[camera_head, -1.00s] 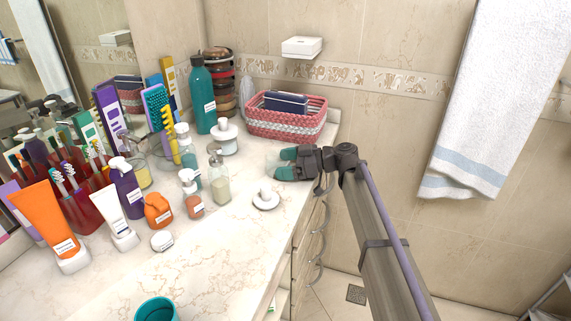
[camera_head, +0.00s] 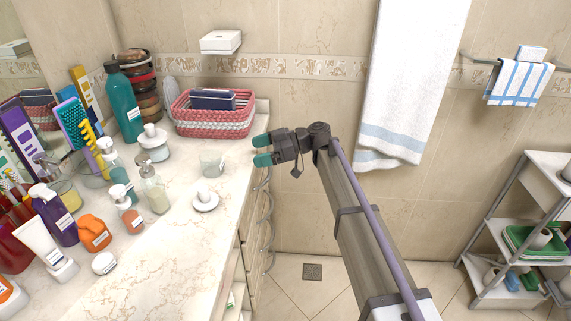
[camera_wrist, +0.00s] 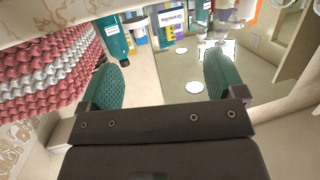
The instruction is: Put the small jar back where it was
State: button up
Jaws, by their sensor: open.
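A small clear glass jar (camera_head: 212,164) stands upright on the pale marble counter (camera_head: 185,255), in front of the woven basket. A white lid with a knob (camera_head: 205,200) lies on the counter just in front of it. My gripper (camera_head: 261,150) is open and empty, to the right of the jar near the counter's right edge, its teal fingers pointing left and apart from the jar. In the wrist view my gripper (camera_wrist: 162,62) shows its two fingers spread wide; I cannot make out the jar clearly there.
The pink and white basket (camera_head: 212,121) stands behind the jar. A lidded white jar (camera_head: 153,143), pump bottles (camera_head: 154,185) and a teal bottle (camera_head: 122,105) crowd the left. Open air lies right of the counter edge, with a shelf cart (camera_head: 520,235) farther right.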

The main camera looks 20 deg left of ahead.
jog(key=s+d+f+m+t+h, duration=0.2)
jog(key=d+m, duration=0.6)
jog(key=d, duration=0.9)
jog(key=s+d+f+m+t+h, duration=0.3)
jog(key=s+d+f+m+h, duration=0.4)
jog(key=d, duration=1.1)
jog(key=s+d+f+m+t+h, duration=0.3)
jog(key=s+d+m, duration=0.3)
jog(key=d, duration=1.1)
jog(key=f+m+h, duration=0.1)
jog(key=m, duration=0.2)
jog(key=shift+s+d+f, duration=0.2)
jog(key=shift+d+f, duration=0.15)
jog(key=shift+d, duration=0.05)
notch_tip(320, 180, up, 8)
jog(key=p, duration=0.8)
